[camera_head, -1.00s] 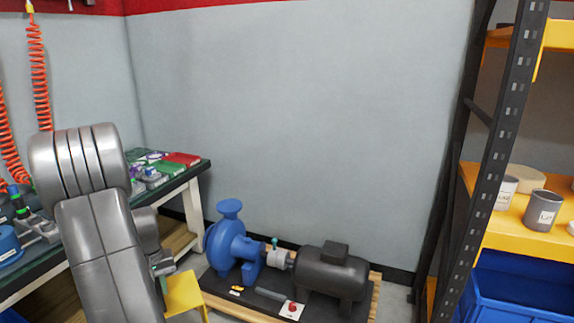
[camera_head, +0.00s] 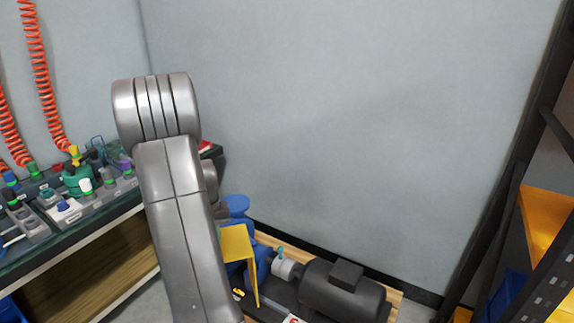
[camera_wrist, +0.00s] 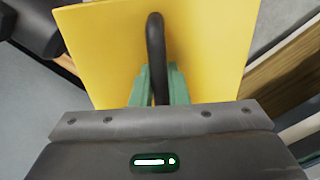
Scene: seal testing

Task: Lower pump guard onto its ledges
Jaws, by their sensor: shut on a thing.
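The pump guard is a yellow bent sheet (camera_head: 238,244) with a black loop handle (camera_wrist: 155,50). In the wrist view its yellow top (camera_wrist: 205,40) fills the upper middle. My gripper (camera_wrist: 156,84) has its green fingers shut on the handle. In the head view my arm hides the gripper, and the guard shows just right of the arm. The guard is in front of the blue pump (camera_head: 237,207) and left of the grey coupling (camera_head: 284,270), covering part of the pump. The ledges cannot be made out.
A dark motor (camera_head: 343,290) stands right of the coupling on the pump's base. A workbench (camera_head: 75,237) crowded with fittings is at the left. A shelf rack (camera_head: 497,215) with orange shelves stands at the right. The wall is behind.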

